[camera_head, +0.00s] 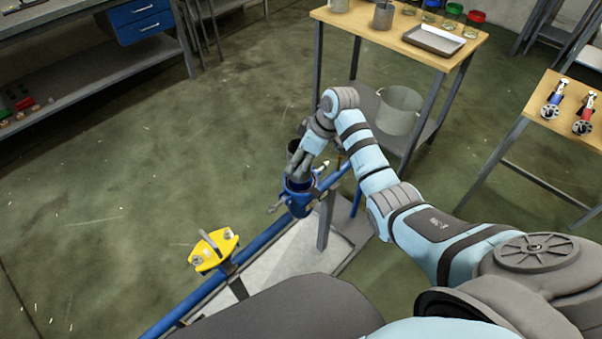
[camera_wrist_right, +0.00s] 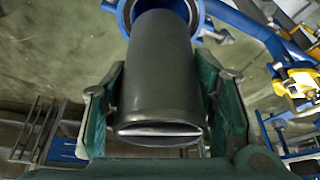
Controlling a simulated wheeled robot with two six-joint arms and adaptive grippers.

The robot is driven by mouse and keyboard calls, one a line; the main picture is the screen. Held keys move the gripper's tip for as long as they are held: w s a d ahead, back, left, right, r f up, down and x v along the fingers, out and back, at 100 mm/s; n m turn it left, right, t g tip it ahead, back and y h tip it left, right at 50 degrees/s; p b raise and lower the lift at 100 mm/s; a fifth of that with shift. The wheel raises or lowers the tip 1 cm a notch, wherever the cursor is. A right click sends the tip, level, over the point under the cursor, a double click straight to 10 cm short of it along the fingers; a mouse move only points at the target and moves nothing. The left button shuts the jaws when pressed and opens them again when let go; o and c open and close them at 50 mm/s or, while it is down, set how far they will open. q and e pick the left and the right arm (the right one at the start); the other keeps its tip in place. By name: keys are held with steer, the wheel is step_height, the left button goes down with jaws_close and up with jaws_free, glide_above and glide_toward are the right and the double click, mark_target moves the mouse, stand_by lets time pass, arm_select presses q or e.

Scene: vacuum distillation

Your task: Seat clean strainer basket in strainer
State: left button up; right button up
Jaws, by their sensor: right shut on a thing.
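The strainer (camera_head: 298,207) is a blue, open-topped body on the blue pipe run, near the middle of the head view. Its blue rim (camera_wrist_right: 205,12) also shows at the top of the right wrist view. My right gripper (camera_head: 298,170) is directly over the strainer mouth. In the right wrist view its two green-padded fingers (camera_wrist_right: 164,90) are shut on the strainer basket (camera_wrist_right: 160,62), a dark grey cylinder. The basket's far end lines up with the strainer opening; I cannot tell how deep it reaches inside. My left gripper is out of view.
A yellow fitting (camera_head: 213,250) sits on the pipe at lower left. A wooden table (camera_head: 390,32) with jars and a tray stands behind, a grey bucket (camera_head: 399,110) on its lower shelf. Another table (camera_head: 560,128) is at right. The floor at left is clear.

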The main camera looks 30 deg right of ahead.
step_height(320, 180, down, 4)
steer(key=shift+f+b, duration=0.2)
steer(key=shift+b, duration=0.25)
steer(key=shift+f, duration=0.3)
steer(key=o, duration=1.2)
steer(key=shift+o, duration=0.2)
steer(key=shift+r, duration=0.1)
steer(key=p+v, duration=0.3)
steer(key=v, duration=0.9)
steer(key=shift+r, duration=0.2)
